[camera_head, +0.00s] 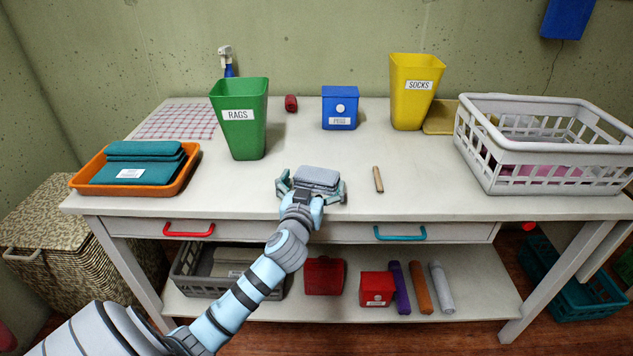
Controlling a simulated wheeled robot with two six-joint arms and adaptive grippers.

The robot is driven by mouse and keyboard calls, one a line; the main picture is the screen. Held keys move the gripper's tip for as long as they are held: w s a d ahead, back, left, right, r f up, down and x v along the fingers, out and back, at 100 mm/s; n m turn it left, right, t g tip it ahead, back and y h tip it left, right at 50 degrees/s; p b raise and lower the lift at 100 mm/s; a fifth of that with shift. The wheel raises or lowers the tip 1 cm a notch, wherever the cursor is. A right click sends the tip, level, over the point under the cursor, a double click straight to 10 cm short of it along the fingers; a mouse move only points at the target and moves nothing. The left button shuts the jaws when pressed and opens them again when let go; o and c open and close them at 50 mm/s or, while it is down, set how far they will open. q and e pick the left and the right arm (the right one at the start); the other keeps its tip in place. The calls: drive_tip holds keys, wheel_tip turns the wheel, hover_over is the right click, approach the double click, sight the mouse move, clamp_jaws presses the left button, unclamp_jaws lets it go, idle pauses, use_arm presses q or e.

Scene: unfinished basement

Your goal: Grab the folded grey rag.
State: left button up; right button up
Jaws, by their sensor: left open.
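The folded grey rag (318,177) lies flat on the white table near its front edge, around the middle. My left gripper (312,186) reaches in from the lower left, with its fingers spread to the left and right of the rag. The gripper is open, and its palm hides part of the rag's near edge. I cannot tell whether the fingers touch the rag. My right gripper is not in view.
A wooden clothespin (378,179) lies just right of the rag. The green RAGS bin (240,135) stands behind left, the blue PEGS box (340,108) behind. An orange tray (183,178) sits left and a white basket (545,145) right. Bare tabletop surrounds the rag.

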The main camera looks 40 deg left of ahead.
sight(317, 172)
use_arm(q)
drive_tip(key=x, duration=0.3)
drive_tip(key=shift+w+a, duration=0.1)
drive_tip(key=shift+w, duration=0.1)
drive_tip(key=shift+c, duration=0.7)
drive_tip(key=c, duration=0.7)
drive_tip(key=shift+o, duration=0.2)
